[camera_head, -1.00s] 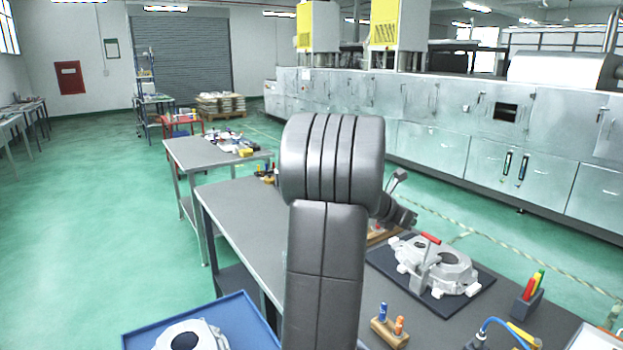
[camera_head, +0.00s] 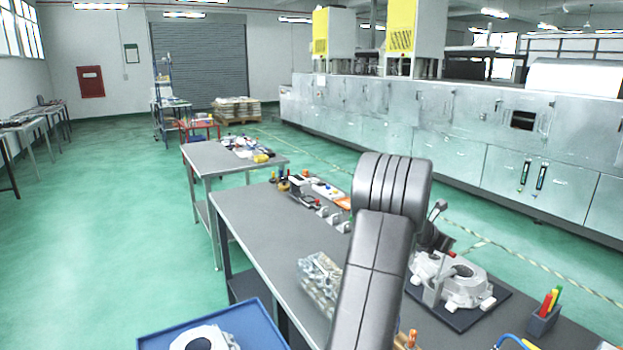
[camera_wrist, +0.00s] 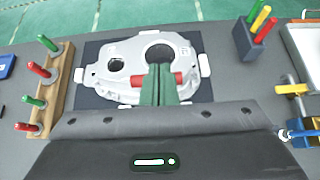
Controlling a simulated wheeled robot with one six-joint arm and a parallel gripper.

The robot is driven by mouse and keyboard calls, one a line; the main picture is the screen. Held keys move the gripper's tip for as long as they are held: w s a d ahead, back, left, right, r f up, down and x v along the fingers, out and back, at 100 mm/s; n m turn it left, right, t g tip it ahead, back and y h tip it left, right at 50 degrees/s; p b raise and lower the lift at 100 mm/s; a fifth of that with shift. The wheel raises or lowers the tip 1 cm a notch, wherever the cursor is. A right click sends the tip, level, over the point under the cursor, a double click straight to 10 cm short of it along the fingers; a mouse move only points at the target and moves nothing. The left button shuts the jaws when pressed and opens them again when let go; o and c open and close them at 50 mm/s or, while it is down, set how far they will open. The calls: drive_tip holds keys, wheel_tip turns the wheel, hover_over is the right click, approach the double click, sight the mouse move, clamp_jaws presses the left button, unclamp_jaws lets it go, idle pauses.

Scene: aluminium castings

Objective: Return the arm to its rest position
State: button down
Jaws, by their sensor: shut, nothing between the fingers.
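My gripper (camera_wrist: 160,70) shows in the wrist view as two green fingers pressed together, with nothing held. The fingers appear over a grey aluminium casting (camera_wrist: 115,82) with two round openings; a red handle lies behind them. I cannot tell the gap between fingers and casting. In the head view my arm (camera_head: 385,230) rises from the bottom and bends over at the elbow, with its wrist beyond it to the right, above the casting (camera_head: 465,285). The gripper's fingers are not clear there.
The casting lies on a dark mat (camera_head: 499,300) on the grey workbench (camera_head: 262,225). A pen holder (camera_head: 543,318) stands right of it. A bagged bundle (camera_head: 318,278) lies left of my arm. A blue tray (camera_head: 262,318) holds another casting at the lower left. Green floor is open at left.

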drive_tip(key=shift+w+d+f, duration=0.1)
drive_tip(key=shift+w+d, duration=0.05)
drive_tip(key=shift+d, duration=0.05)
idle(0.3)
